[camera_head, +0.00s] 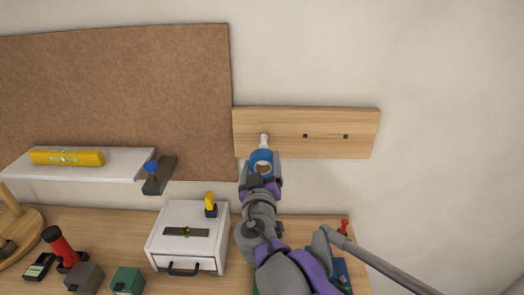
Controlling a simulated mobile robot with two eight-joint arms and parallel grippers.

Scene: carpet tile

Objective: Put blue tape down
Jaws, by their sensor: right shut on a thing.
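The blue tape (261,154) is a small blue ring in front of the lower left part of a wooden wall board (345,120). A pale peg (264,139) sticks out of the board just above the tape. I cannot tell whether the tape is around the peg or only in front of it. My right gripper (262,167) is shut on the tape, with its arm reaching up from below. The gripper hides part of the tape. My left gripper is not in view.
A white shelf (90,174) holds a yellow level (66,157). A dark holder (159,175) with a blue knob is beside it. A white drawer box (188,220), a red-and-black tool (60,243) and small blocks stand on the wooden bench (118,222).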

